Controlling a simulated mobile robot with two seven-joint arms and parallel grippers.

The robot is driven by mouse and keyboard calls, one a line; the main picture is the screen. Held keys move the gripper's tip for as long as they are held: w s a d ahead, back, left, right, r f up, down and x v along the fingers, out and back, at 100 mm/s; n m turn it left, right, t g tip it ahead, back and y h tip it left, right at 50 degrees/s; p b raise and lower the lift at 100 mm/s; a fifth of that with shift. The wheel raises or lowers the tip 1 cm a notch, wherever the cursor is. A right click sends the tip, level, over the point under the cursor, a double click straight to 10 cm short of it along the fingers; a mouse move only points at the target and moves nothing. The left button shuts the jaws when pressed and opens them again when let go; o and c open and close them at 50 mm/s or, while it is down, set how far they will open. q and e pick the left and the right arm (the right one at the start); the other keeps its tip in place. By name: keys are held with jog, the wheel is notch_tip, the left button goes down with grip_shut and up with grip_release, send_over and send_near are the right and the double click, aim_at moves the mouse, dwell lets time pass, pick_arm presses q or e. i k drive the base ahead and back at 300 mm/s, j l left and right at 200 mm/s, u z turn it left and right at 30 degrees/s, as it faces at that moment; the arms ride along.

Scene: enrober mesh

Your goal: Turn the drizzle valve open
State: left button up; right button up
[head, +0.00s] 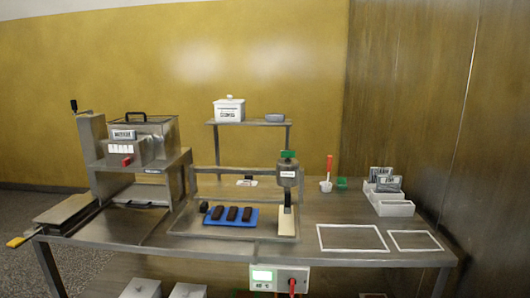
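I cannot read any label that names the drizzle valve. A grey cylinder (288,176) with a green top and a small white label stands on a post at the right of the wire-mesh station. A pale upright piece (286,219) is below it. A small red knob (127,161) is on the front of the machine at the left. A red handle (292,284) is on the control box under the table's front edge. Neither of my grippers is in view.
A shelf (259,123) behind holds a white lidded tub (229,109). White bins (394,208) stand at the right. Two white-outlined areas (352,250) on the right front are empty.

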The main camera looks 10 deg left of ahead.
aim_at(287, 154)
jog(key=i+l+u, duration=0.1)
jog(key=i+u, duration=0.15)
jog(key=u, duration=0.25)
jog(key=i+l+u, duration=0.2)
jog(key=u, duration=0.25)
jog(key=i+l+u, duration=0.45)
jog(key=l+u, duration=0.15)
jog(key=i+l+u, duration=0.1)
jog(key=l+u, duration=0.2)
jog(key=l, duration=0.2)
jog(key=i+l+u, duration=0.25)
jog(key=l, duration=0.2)
jog(key=l+u, duration=0.3)
jog(key=l, duration=0.15)
jog(key=k, duration=0.05)
